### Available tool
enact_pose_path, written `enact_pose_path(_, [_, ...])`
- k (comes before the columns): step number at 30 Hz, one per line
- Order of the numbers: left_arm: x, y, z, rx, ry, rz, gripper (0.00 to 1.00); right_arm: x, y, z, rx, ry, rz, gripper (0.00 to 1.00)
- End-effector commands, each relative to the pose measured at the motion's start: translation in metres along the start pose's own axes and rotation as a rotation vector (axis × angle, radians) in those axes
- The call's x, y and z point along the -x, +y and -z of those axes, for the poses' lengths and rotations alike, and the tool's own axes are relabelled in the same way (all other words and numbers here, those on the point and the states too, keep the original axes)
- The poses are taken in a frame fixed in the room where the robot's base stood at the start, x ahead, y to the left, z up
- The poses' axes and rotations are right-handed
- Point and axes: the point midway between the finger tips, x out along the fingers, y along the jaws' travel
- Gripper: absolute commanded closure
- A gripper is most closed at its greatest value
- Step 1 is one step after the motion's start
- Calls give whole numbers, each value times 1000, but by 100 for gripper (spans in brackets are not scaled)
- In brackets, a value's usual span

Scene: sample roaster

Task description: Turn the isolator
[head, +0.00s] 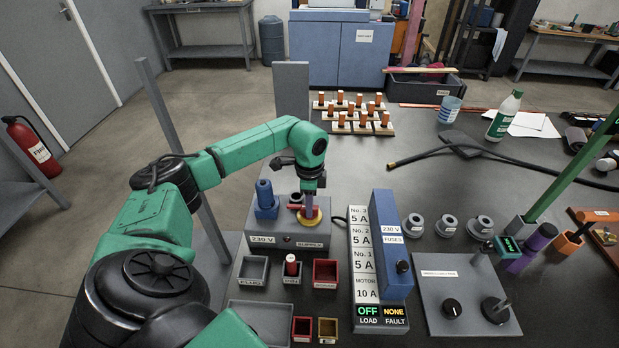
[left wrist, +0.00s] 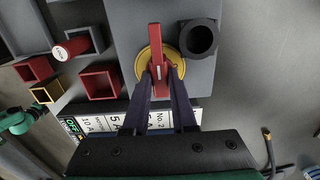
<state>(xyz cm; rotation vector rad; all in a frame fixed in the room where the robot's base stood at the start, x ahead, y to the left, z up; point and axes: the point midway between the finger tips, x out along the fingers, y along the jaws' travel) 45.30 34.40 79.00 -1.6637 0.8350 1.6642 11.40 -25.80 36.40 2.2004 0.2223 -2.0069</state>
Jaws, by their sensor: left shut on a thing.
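The isolator is a red handle (head: 309,206) on a yellow disc (head: 311,220), on the grey 230 V supply box (head: 287,240) in the head view. In the left wrist view the red handle (left wrist: 156,40) runs up and down the picture across the yellow disc (left wrist: 143,62). My left gripper (head: 309,189) reaches down from above, and its two dark fingers (left wrist: 160,74) are shut on the handle's near end, one on each side. The fingers partly hide the disc.
A blue plug-like part (head: 265,195) stands left of the isolator. Small trays (head: 252,268) lie in front. The blue fuse cover (head: 391,240) and a display (head: 381,314) reading OFF load, NONE fault are to the right. Orange-topped pieces (head: 352,120) stand behind.

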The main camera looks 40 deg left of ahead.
Motion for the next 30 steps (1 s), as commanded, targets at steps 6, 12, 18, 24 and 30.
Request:
enact_pose_path(6, [1, -1, -1, 13, -1, 3, 100, 1, 0, 0, 0, 0, 0, 50])
enact_pose_path(12, [1, -1, -1, 12, -1, 3, 100, 1, 0, 0, 0, 0, 0, 50])
enact_pose_path(18, [1, -1, -1, 10, -1, 2, 45, 1, 0, 0, 0, 0, 0, 50])
enact_pose_path(24, [1, 0, 0, 9, 0, 1, 45, 1, 0, 0, 0, 0, 0, 50])
enact_pose_path(30, [24, -1, 0, 10, 2, 5, 45, -1, 1, 0, 0, -1, -1, 50])
